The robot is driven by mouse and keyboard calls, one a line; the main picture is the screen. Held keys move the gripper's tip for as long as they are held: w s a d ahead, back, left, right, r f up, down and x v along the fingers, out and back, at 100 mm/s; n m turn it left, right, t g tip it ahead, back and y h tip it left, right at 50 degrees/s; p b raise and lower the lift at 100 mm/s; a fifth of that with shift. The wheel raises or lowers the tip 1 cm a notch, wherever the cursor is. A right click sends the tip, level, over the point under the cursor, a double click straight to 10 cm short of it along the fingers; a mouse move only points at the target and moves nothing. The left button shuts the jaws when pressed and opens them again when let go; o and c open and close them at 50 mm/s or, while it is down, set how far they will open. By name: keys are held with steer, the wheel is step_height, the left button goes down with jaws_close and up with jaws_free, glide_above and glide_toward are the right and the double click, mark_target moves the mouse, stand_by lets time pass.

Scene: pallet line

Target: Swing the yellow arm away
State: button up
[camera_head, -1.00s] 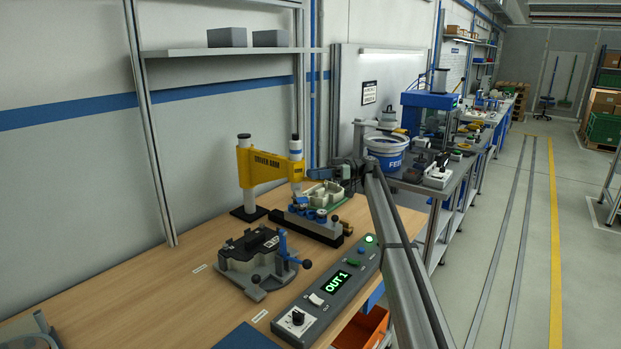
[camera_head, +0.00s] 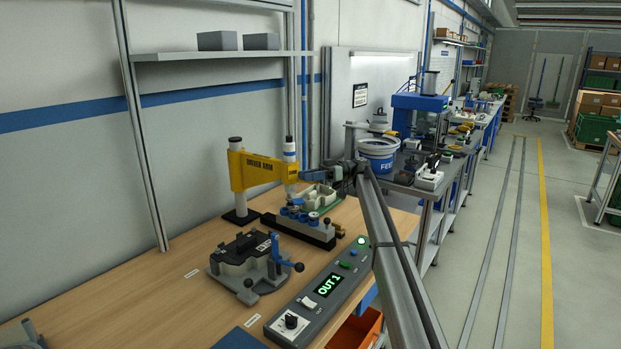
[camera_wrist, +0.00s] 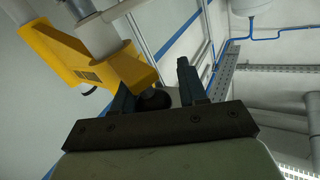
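In the wrist view the yellow arm (camera_wrist: 75,55) fills the upper left, close to my fingers. My gripper (camera_head: 305,175) comes in from the right, beside the arm's right end. In the wrist view its two fingers (camera_wrist: 155,78) stand apart, with a dark round knob (camera_wrist: 155,99) showing between them. I cannot tell whether either finger touches it.
Below the arm stands a fixture with blue knobs (camera_head: 300,222), with a pale green-based part (camera_head: 318,197) behind it. A dark clamp fixture (camera_head: 245,262) and a control box reading OUT 1 (camera_head: 328,285) sit nearer. Bare bench (camera_head: 150,300) lies to the left.

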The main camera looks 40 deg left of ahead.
steer(key=shift+s, duration=0.1)
steer(key=s+a+m+t+y, duration=0.2)
steer(key=s+m+t+y, duration=0.2)
steer(key=s, duration=0.6)
steer(key=s+a+m+t+y, duration=0.2)
steer(key=s+m+t+y, duration=0.15)
steer(key=s, duration=0.65)
steer(key=w+r+v, duration=0.1)
steer(key=v, duration=1.3)
steer(key=w+d+f+m+t+h, duration=0.1)
steer(key=w+d+f+m+t, duration=0.2)
steer(key=w+d+f, duration=0.4)
steer(key=w+d+f+m+t+h, duration=0.1)
steer(key=w+d+f+m+t, duration=0.3)
steer(key=w+d+f, duration=0.4)
steer(key=shift+d+f+t, duration=0.85)
steer(key=shift+d+f, duration=1.65)
steer(key=shift+d, duration=1)
steer(key=shift+m, duration=0.45)
